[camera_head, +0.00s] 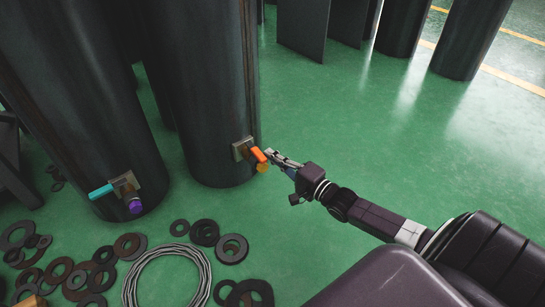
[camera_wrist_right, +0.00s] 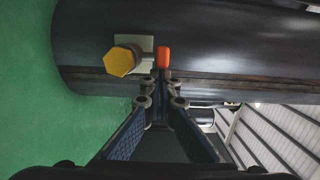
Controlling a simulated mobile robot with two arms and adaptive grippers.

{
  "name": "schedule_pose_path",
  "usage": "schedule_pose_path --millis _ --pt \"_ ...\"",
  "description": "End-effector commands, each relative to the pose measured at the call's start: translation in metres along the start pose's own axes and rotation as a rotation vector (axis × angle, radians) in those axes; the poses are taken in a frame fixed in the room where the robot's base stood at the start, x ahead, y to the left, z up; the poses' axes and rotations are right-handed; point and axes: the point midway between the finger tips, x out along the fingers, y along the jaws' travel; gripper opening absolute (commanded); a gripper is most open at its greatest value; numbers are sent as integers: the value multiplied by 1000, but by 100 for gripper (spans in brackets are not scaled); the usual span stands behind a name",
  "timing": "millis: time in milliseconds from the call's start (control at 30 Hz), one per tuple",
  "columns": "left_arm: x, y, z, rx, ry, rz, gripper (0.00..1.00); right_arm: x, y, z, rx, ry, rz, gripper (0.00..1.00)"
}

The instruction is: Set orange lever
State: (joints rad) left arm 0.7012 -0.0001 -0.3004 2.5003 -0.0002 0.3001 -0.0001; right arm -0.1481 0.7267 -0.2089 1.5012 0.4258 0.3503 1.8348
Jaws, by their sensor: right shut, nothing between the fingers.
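The orange lever (camera_head: 258,154) is on a square plate (camera_head: 243,149) low on a dark cylinder (camera_head: 205,90). A yellow hexagonal knob (camera_head: 263,167) sits just below it. In the right wrist view the orange lever (camera_wrist_right: 163,57) is just beyond the fingertips, with the yellow knob (camera_wrist_right: 122,62) to its left. My right gripper (camera_head: 270,154) is shut and empty, its tips close to the lever. I cannot tell whether they touch it. It also shows in the right wrist view (camera_wrist_right: 159,78). My left gripper is not in view.
A second cylinder at left (camera_head: 70,110) carries a teal lever (camera_head: 101,191) and a purple knob (camera_head: 135,207). Several dark rings and a coiled cable (camera_head: 168,249) lie on the floor at the front left. The green floor (camera_head: 350,120) right of the near cylinder is clear.

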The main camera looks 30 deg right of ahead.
Motion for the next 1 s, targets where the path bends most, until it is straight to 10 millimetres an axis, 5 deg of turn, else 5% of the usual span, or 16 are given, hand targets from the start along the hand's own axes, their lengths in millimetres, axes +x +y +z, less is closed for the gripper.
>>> schedule_pose_path --millis 867,1000 --pt "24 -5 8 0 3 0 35 -1 -1 9 4 94 1 0" --pt "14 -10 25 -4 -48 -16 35 -1 -3 12 7 132 1 0"
